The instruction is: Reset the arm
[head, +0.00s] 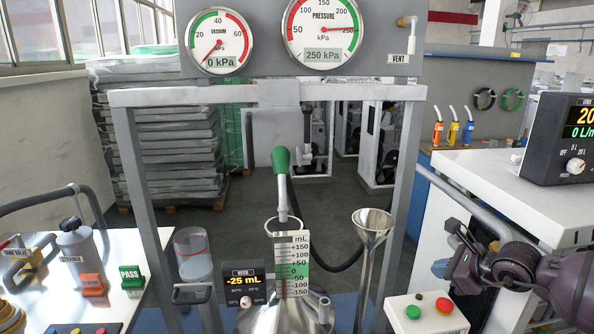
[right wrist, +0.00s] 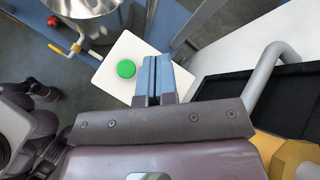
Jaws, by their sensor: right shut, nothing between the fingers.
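My right arm comes in from the right in the head view. Its gripper (head: 441,268) has blue fingertips and is above the control box, beside the white cabinet. In the right wrist view the two blue fingers (right wrist: 154,80) are together with nothing between them. Below them is the white control box (right wrist: 118,52) with a green button (right wrist: 126,69). My left gripper cannot be made out in the head view.
A metal frame (head: 270,97) carries two gauges above a green-handled nozzle (head: 281,160). A funnel (head: 371,222) stands right of centre. The control box (head: 428,314) is at the front right, near the white cabinet (head: 480,170). A white table (head: 130,245) with bottles stands left.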

